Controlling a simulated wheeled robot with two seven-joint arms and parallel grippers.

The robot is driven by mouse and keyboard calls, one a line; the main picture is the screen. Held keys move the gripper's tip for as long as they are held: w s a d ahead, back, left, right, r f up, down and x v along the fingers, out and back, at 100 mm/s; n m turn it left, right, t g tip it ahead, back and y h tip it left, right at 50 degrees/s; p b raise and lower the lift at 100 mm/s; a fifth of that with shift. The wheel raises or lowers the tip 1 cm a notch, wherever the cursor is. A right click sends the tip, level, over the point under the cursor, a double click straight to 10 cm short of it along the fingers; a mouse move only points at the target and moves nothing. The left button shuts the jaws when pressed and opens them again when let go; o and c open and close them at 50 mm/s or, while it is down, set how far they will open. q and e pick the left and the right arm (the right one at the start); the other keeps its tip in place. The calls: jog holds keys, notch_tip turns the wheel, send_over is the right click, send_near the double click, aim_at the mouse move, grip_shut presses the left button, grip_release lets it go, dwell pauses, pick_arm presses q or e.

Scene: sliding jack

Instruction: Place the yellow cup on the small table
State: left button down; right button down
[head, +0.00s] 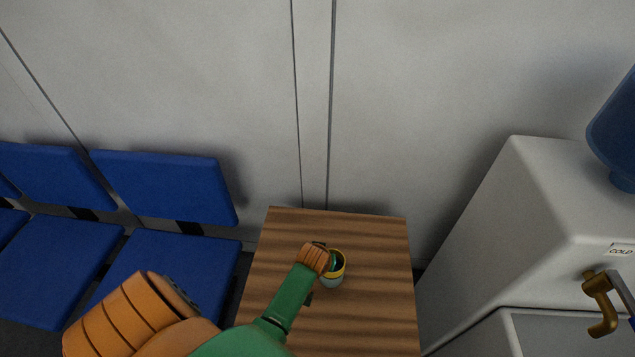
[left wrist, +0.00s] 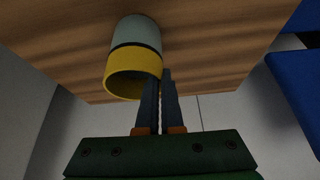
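The yellow cup (head: 333,272) has a yellow upper band, a thin black stripe and a pale grey lower part. It is upright at the small wooden table (head: 375,315), on its top or very close above it; I cannot tell which. In the left wrist view, the cup (left wrist: 137,45) is at upper left with its mouth towards me. My left gripper (head: 327,262) is at the cup's left rim. Its fingers (left wrist: 158,82) are nearly together at the rim, one seemingly inside the mouth and one outside. My right gripper is not in view.
Blue seats (head: 165,187) stand left of the table. A white water dispenser (head: 500,220) with a brass tap (head: 600,300) and blue bottle (head: 615,130) stands at the right. A pale wall (head: 400,90) is behind. The tabletop right of the cup is clear.

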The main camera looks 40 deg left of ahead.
pick_arm(q)
jog(key=c, duration=1.1)
grip_release()
jog(key=shift+d, duration=0.1)
jog(key=shift+r, duration=0.25)
jog(key=p+v, duration=0.4)
jog(key=v, duration=0.8)
jog(key=shift+s+f, duration=0.1)
